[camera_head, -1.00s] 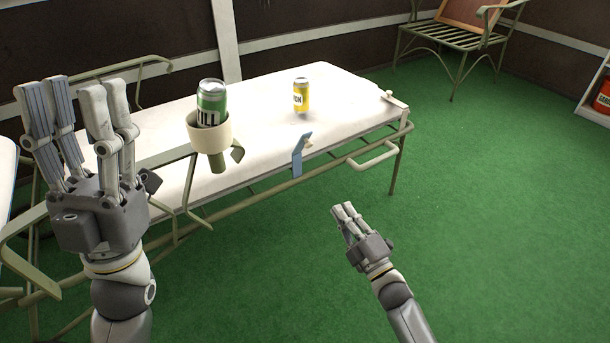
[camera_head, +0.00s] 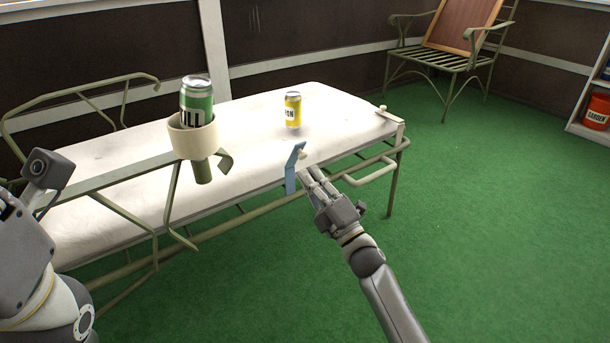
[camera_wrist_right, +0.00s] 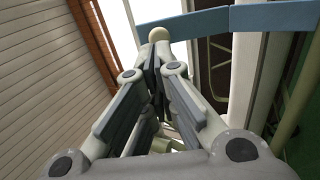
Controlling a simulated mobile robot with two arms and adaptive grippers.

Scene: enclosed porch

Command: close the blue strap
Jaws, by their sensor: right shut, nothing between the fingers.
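A green can (camera_head: 197,95) stands in a cream cup holder (camera_head: 193,138) on the bench's frame. A yellow can (camera_head: 292,110) stands on the cushion. A frame handle (camera_head: 372,168) juts out right of the strap. The green floor (camera_head: 500,220) on the right is clear.

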